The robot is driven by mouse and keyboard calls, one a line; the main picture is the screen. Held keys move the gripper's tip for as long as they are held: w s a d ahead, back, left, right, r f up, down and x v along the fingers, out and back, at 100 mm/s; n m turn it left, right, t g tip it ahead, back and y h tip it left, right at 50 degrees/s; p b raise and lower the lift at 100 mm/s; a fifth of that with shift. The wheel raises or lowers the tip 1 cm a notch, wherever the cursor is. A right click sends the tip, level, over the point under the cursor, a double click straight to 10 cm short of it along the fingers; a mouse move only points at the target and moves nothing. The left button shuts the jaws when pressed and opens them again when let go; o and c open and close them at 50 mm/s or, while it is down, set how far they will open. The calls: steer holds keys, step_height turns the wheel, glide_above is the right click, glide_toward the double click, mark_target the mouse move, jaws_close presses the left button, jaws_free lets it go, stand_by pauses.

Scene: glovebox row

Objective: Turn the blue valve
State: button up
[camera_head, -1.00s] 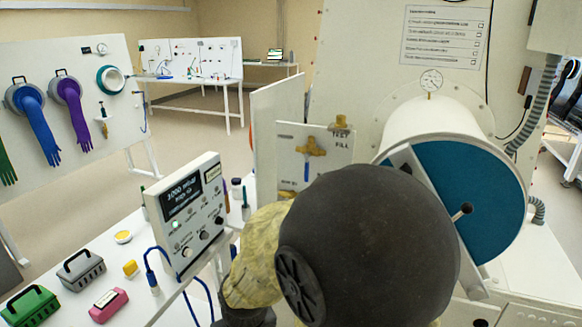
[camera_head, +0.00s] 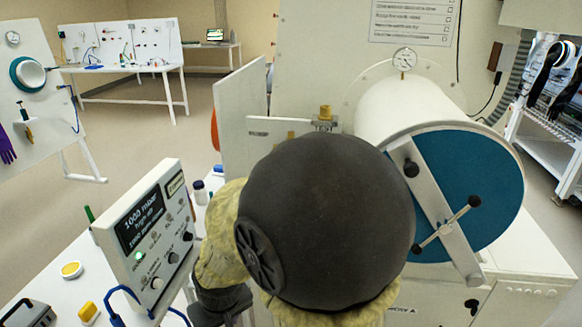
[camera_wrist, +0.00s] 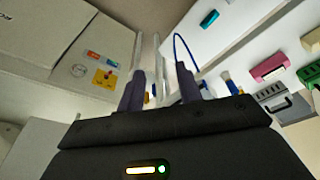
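The white valve panel (camera_head: 262,125) is mostly hidden behind my arm in the head view. Only its upper edge and a brass fitting (camera_head: 325,115) show; the blue valve handle is hidden there. In the wrist view, my gripper (camera_wrist: 160,86) has its two dark fingers apart with nothing clearly held between them. A pale upright panel edge (camera_wrist: 149,55) shows beyond the fingers. A small blue patch (camera_wrist: 153,90) lies between the fingers; I cannot tell whether it is the valve handle.
A pressure controller (camera_head: 150,230) stands on the white bench left of my arm. The large blue-doored chamber (camera_head: 475,170) with a bar across it is at right. In the wrist view, a pink box (camera_wrist: 270,67) and a grey carrier (camera_wrist: 288,108) lie at right.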

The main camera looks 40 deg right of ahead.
stand_by(0.3)
steer(key=w+d+r+m+t+h+p, duration=0.1)
steer(key=w+d+m+t+h+p, duration=0.1)
steer(key=w+d+m+t, duration=0.3)
steer(key=w+d+r+m+h+p, duration=0.1)
steer(key=w+d+m+h, duration=0.1)
steer(key=w, duration=0.6)
steer(key=d+r+m+t+h+p, duration=0.1)
steer(key=d+r+m+h, duration=0.4)
steer(key=d+r+h, duration=0.5)
steer(key=d+h+p, duration=0.1)
steer(key=d, duration=0.1)
steer(key=shift+s+d+r+h+p, duration=0.25)
steer(key=shift+d+h+p, duration=0.1)
steer(key=shift+h, duration=0.05)
